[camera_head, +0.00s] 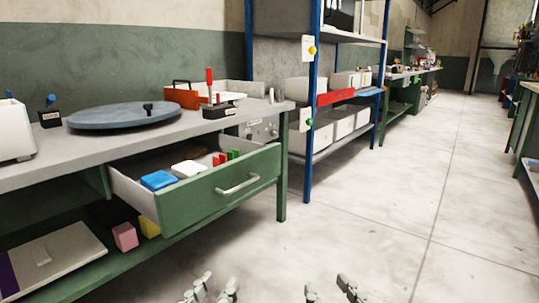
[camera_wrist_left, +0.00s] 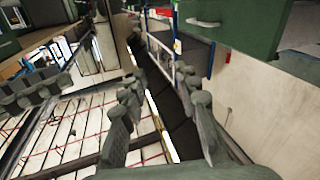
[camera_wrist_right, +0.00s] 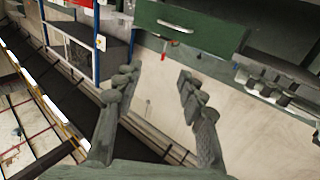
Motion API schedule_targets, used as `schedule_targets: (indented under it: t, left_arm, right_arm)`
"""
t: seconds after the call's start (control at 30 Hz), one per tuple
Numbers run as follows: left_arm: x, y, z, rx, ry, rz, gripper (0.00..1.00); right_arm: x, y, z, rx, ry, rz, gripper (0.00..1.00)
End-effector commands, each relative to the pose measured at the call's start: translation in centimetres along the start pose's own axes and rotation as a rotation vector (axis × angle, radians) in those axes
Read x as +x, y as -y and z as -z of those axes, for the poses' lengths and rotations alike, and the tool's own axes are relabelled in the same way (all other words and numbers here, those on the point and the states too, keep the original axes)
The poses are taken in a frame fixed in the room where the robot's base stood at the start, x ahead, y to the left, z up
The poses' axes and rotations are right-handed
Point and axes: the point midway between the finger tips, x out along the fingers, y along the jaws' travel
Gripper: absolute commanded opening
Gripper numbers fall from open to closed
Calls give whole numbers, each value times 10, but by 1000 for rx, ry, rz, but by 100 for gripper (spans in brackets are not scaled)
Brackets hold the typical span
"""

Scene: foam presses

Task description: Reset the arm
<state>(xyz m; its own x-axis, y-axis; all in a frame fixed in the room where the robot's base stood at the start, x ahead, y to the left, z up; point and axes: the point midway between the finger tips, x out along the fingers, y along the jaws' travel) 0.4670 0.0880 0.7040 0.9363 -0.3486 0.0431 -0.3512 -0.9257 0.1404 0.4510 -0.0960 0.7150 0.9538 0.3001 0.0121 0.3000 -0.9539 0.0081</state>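My left gripper (camera_head: 212,290) is at the bottom edge of the head view, over the floor in front of the workbench. Its fingers stand apart with nothing between them, as the left wrist view (camera_wrist_left: 165,110) also shows. My right gripper (camera_head: 332,291) is to its right at the same height. Its fingers are also apart and empty in the right wrist view (camera_wrist_right: 155,90). Both grippers are clear of the bench and its drawer. Most of both arms is out of the head view.
A green workbench (camera_head: 60,163) stands at left with a drawer (camera_head: 230,190) pulled open, holding a blue block (camera_head: 158,180) and other pieces. A blue-post shelf (camera_head: 312,120) stands beyond it. The floor (camera_head: 400,220) to the right is free.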

Motion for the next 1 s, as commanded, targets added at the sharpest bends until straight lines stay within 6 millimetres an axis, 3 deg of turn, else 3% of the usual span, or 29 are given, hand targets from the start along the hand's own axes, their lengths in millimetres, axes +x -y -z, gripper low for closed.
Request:
schedule_targets:
  t: [0.13, 0.37, 0.57, 0.67, 0.8, 0.9, 1.0]
  left_arm:
    - [-21, 1, 12, 164, 41, 64, 31]
    - [-21, 34, -52, 173, 294, 116, 31]
    - [-43, 69, -114, 176, 559, 183, 31]
    - [-69, 93, -150, 172, 736, 232, 31]
    - [-127, 128, -199, 149, 1030, 317, 31]
    - [-167, 145, -221, 127, 1195, 366, 31]
    - [-192, 153, -233, 111, 1295, 395, 31]
  right_arm:
    - [0, -1, -2, -1, 10, -1, 40]
    - [1, -23, -69, -26, 269, -42, 40]
    - [-18, -50, -136, -41, 538, -90, 40]
    - [-42, -69, -175, -44, 718, -127, 40]
    - [-96, -100, -230, -36, 1017, -192, 40]
    - [-135, -115, -256, -24, 1185, -229, 40]
    - [-160, -123, -270, -13, 1287, -252, 40]
